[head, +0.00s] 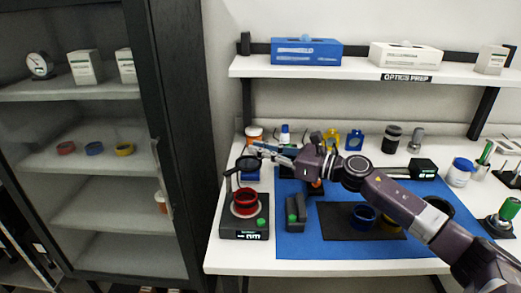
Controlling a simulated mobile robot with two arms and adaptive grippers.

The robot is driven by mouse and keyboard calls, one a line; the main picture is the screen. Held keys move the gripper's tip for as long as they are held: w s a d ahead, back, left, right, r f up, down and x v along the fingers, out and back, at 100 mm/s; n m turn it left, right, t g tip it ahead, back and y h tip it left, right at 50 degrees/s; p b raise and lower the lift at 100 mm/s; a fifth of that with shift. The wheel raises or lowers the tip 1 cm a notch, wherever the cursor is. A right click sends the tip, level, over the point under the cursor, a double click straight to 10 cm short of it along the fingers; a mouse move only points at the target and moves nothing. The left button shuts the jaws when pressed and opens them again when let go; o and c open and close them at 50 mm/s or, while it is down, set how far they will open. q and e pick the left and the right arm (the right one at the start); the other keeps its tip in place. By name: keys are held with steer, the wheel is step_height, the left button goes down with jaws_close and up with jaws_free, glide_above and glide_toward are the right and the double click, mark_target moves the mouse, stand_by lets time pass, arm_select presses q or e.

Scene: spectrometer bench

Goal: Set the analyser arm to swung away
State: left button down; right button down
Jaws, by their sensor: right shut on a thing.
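The spectrometer unit (244,235) stands at the left end of the white bench, with a lit display on its front. A red ring-shaped piece (245,203) sits on top of it. The black analyser arm (229,186) curves up from the unit's left side to a dark ring-shaped head (248,163) above the red piece. My right gripper (257,149) reaches in from the right and is shut at the analyser arm's upper end. The exact contact is small and hard to see. My left gripper is not in view.
A blue mat (300,245) with a dark pad holds blue and yellow rings. A small black block (295,213) with a green top stands right of the unit. Jars and bottles line the bench's back, below a shelf (360,68). A dark cabinet (170,130) stands left.

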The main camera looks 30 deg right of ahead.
steer(key=c, duration=2)
jaws_free()
steer(key=shift+r, duration=0.1)
steer(key=shift+o, duration=0.2)
steer(key=v, duration=1.2)
